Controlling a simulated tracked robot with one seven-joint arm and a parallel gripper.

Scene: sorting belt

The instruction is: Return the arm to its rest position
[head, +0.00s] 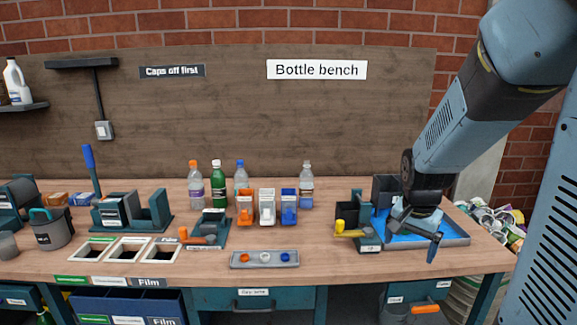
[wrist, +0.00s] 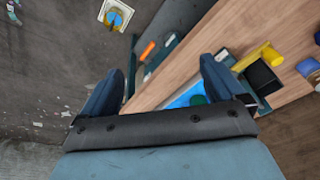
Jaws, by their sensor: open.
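My gripper (head: 415,226) is at the right end of the bench in the head view, over the blue-lined tray (head: 460,240). Its fingers are spread and nothing shows between them. The wrist view shows the two fingers (wrist: 165,95) apart, with the bench edge, part of the blue surface (wrist: 186,96) and the floor beyond them. My arm reaches down from the upper right of the head view. Whether a finger touches the tray cannot be told.
The wooden bench (head: 330,262) holds several bottles (head: 218,185), small coloured bins (head: 267,207) and a cap tray (head: 265,260). A yellow-handled fixture (head: 350,231) stands just left of my gripper. A dark box (head: 384,190) is behind it. Crumpled waste (head: 497,215) lies at the far right.

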